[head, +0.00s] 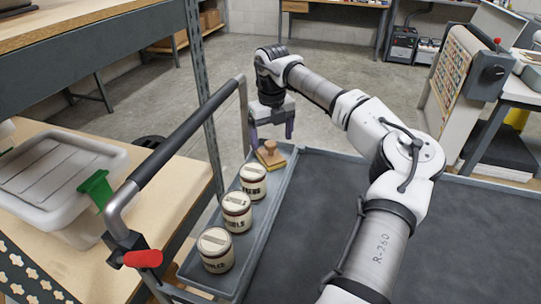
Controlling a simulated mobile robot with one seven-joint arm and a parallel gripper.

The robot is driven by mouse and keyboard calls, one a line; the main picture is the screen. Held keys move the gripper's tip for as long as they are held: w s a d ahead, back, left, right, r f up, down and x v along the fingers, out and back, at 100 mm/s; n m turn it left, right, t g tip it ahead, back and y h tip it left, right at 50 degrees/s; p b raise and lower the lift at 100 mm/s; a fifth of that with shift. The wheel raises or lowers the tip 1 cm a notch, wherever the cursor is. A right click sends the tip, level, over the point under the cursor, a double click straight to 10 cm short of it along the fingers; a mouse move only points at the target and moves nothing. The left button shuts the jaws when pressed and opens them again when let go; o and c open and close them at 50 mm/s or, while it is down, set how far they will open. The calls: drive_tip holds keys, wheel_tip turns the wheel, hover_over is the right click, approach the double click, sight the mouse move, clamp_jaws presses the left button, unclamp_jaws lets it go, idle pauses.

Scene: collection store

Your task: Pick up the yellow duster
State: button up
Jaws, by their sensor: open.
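The yellow duster (272,164) lies at the far end of the narrow side tray (195,268) of the cart. A wooden stamp-like piece with a knob (269,151) shows on top of it; I cannot tell whether it is the duster's handle. My gripper (272,137) points down just above and around this wooden piece, with its dark fingers apart and nothing visibly held between them. I cannot tell whether a finger touches it.
Several labelled round tins, such as the nearest tin (216,252), stand in a row in the same tray. The cart's dark top (320,215) is bare. A push handle (185,130) rises at the left. A white lidded bin (60,175) stands on a wooden shelf.

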sight(271, 152)
wheel_tip(271, 152, down, 6)
drive_tip(key=shift+a+r+p, duration=0.15)
drive_tip(key=shift+p, duration=0.6)
drive_tip(key=shift+c, duration=0.2)
drive_tip(key=c, duration=1.2)
drive_tip(key=shift+o, duration=0.2)
drive_tip(key=shift+r, duration=0.15)
wheel_tip(271, 152, up, 20)
drive_tip(key=b, duration=0.2)
